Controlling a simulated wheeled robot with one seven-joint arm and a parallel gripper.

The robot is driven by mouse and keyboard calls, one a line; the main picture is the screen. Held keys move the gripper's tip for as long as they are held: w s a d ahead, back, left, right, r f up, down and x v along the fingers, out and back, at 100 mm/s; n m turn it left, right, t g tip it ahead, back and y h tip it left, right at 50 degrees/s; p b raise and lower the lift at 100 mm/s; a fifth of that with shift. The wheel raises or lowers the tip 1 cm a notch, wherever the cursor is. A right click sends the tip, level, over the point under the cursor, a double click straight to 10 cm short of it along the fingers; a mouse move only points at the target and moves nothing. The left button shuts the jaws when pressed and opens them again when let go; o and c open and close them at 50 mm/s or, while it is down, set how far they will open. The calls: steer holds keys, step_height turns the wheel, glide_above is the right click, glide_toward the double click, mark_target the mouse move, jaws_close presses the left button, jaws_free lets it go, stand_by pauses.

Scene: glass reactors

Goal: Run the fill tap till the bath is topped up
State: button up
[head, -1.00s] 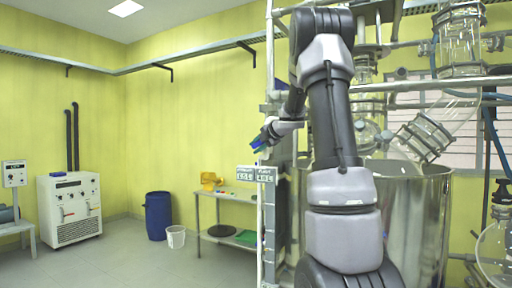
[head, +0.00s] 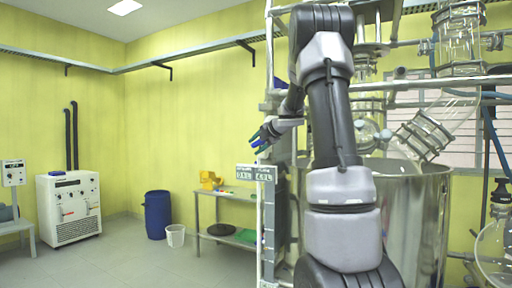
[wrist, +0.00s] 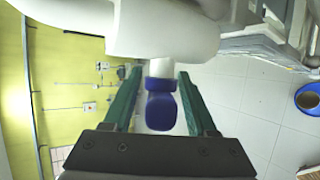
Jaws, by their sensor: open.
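In the wrist view a blue tap handle (wrist: 161,110) hangs below a white pipe body, between the two green fingers of my gripper (wrist: 160,88). The fingers are open, with a gap on each side of the handle. In the head view my gripper (head: 264,137) is at the left of the rack, and the tap there is too small to tell apart from the fingers. The steel bath (head: 412,225) stands at the right, partly behind my arm. Its water level is hidden. A small two-part display (head: 255,173) is below my gripper; its digits are hard to read.
Metal rack posts (head: 269,225) stand close by my gripper. Glassware (head: 458,45) is above the bath. A side table (head: 226,196), a blue drum (head: 158,214), a white bucket (head: 175,236) and a white cabinet (head: 69,207) stand at the left, with clear floor between.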

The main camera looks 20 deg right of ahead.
steer(key=v, duration=1)
steer(key=shift+s, duration=0.25)
steer(key=shift+d+r, duration=0.1)
steer(key=shift+d, duration=0.05)
stand_by(6.6)
